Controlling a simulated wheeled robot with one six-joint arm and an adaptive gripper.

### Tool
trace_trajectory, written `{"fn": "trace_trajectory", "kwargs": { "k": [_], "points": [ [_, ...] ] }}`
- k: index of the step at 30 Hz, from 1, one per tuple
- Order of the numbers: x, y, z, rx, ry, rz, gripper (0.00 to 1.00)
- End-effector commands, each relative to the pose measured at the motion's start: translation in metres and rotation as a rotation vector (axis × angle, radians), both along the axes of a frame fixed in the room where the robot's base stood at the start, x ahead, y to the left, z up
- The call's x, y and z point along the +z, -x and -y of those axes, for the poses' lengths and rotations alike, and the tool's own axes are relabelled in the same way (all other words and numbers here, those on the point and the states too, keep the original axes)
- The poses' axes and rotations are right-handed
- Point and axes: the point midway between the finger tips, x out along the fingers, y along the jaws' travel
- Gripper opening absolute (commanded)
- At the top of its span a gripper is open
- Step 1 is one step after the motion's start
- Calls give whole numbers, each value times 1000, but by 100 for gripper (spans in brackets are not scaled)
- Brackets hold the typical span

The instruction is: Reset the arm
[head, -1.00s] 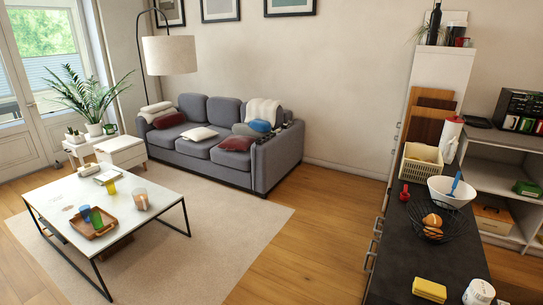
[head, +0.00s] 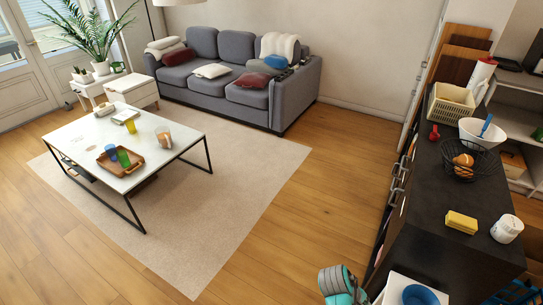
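A rounded grey and teal part of my arm (head: 341,285) shows at the bottom edge of the head view, just left of the dark counter's near end.
The dark counter (head: 432,225) bears a yellow sponge (head: 462,222), a white cup (head: 507,229), a wire basket (head: 473,166), a white bowl (head: 480,134) and a cream basket (head: 451,105). A white coffee table (head: 85,140) stands left. Wood floor (head: 330,190) between is clear.

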Motion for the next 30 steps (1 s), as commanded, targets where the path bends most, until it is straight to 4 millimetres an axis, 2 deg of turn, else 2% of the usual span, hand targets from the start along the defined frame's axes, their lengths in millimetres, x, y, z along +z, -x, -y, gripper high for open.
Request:
{"fn": "trace_trajectory", "kwargs": {
  "k": [10,17,24,30],
  "points": [
    [-20,20,-4,24,-23,79,33],
    [-36,42,-11,45,-55,171,33],
    [-52,83,-27,70,-131,341,33],
    [-48,126,-48,73,-230,525,33]
  ]
}}
